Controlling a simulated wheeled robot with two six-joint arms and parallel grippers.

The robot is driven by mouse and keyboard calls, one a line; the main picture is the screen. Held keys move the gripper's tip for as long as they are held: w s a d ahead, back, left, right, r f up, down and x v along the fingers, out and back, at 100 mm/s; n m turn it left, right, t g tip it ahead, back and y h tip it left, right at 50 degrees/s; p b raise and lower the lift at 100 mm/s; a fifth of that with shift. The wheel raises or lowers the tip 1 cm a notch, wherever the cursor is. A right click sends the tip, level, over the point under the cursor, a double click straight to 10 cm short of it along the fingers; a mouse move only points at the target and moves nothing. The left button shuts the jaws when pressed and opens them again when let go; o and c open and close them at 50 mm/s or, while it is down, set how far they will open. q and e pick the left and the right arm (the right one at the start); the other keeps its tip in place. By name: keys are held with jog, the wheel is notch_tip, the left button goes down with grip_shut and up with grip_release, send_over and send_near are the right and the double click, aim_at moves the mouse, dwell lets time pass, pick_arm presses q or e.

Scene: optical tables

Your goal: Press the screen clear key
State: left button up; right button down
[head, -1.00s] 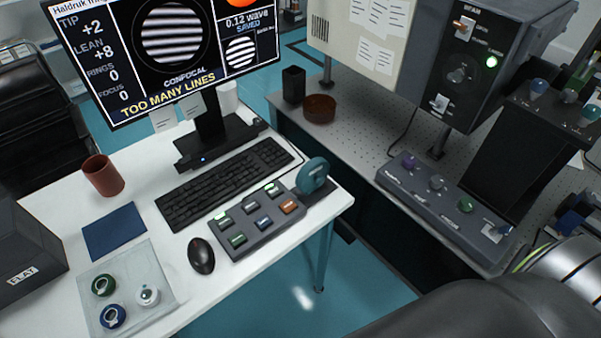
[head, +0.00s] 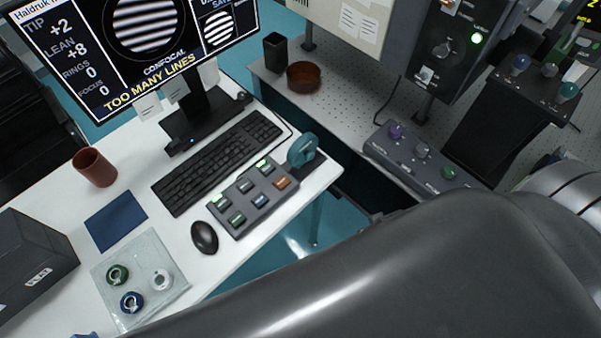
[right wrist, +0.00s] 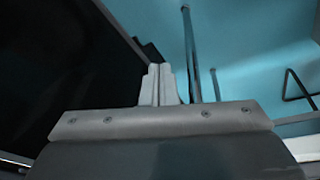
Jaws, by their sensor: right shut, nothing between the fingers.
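A dark grey keypad (head: 250,222) with several small keys lies on the white desk, right of the mouse. Some keys are green-lit, one key (head: 281,183) is orange, and their labels are too small to read, so I cannot tell which is the screen clear key. The monitor (head: 150,50) reads "TOO MANY LINES". My right arm crosses the lower right of the head view, its gripper out of that frame. In the right wrist view my right gripper (right wrist: 160,72) is shut and empty, over teal floor, with no keypad in sight. My left gripper is not in view.
A keyboard (head: 215,163), mouse (head: 204,237), teal round dial (head: 302,150) and clear tray (head: 175,283) with several ring parts surround the keypad. A knob panel (head: 410,165) stands on the optical table at right. A gap separates desk and table.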

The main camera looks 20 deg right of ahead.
notch_tip(320, 180, up, 9)
jog(key=w+a+m+p, duration=0.1)
jog(key=w+a+p, duration=0.1)
jog(key=w, duration=0.1)
notch_tip(320, 180, up, 12)
jog(key=f+m+t+y+p, duration=0.1)
jog(key=m+y+p, duration=0.1)
jog(key=m+y, duration=0.95)
send_over(286, 182)
jog(key=shift+r+m+h, duration=0.25)
jog(key=shift+m+h, duration=0.4)
jog(key=shift+h, duration=0.3)
jog(key=shift+f, duration=0.1)
notch_tip(286, 182, down, 6)
jog(key=b, duration=0.9)
jog(key=shift+f, duration=0.4)
jog(key=shift+f+b, duration=0.4)
jog(key=shift+f, duration=0.55)
